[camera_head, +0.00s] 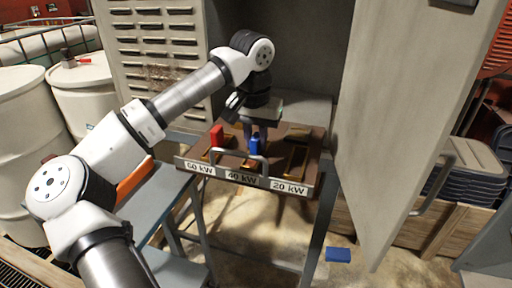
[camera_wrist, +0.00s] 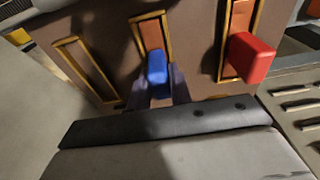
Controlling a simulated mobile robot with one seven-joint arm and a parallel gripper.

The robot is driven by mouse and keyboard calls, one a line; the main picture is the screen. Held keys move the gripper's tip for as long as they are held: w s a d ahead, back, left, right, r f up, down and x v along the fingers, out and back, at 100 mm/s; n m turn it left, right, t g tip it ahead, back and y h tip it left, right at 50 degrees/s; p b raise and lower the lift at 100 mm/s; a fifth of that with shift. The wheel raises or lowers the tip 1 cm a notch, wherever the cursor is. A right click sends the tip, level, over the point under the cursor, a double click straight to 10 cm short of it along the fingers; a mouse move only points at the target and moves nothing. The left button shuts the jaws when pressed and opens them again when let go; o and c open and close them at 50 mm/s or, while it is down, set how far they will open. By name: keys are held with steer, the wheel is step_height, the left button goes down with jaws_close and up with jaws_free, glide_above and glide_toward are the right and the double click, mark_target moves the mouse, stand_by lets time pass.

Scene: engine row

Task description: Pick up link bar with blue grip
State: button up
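The blue grip (camera_head: 254,143) of the link bar stands upright in the middle slot of a brown panel, above the "40 kW" label. In the wrist view the blue grip (camera_wrist: 157,66) lies between the ends of my two fingers, its bar in a gold-framed slot (camera_wrist: 149,32). My gripper (camera_head: 247,135) points down at the panel, just behind the blue grip in the head view. In the wrist view the fingers of my gripper (camera_wrist: 162,82) are apart, one on each side of the grip. Whether they press on it cannot be told.
A red grip (camera_head: 216,135) stands in the "60 kW" slot beside it. The "20 kW" slot (camera_head: 297,158) is empty. A handle (camera_head: 240,160) crosses the panel's front. A grey cabinet door (camera_head: 385,120) stands open at the right. A blue object (camera_head: 338,254) lies on the floor.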

jaws_close()
steer(key=shift+r, duration=0.15)
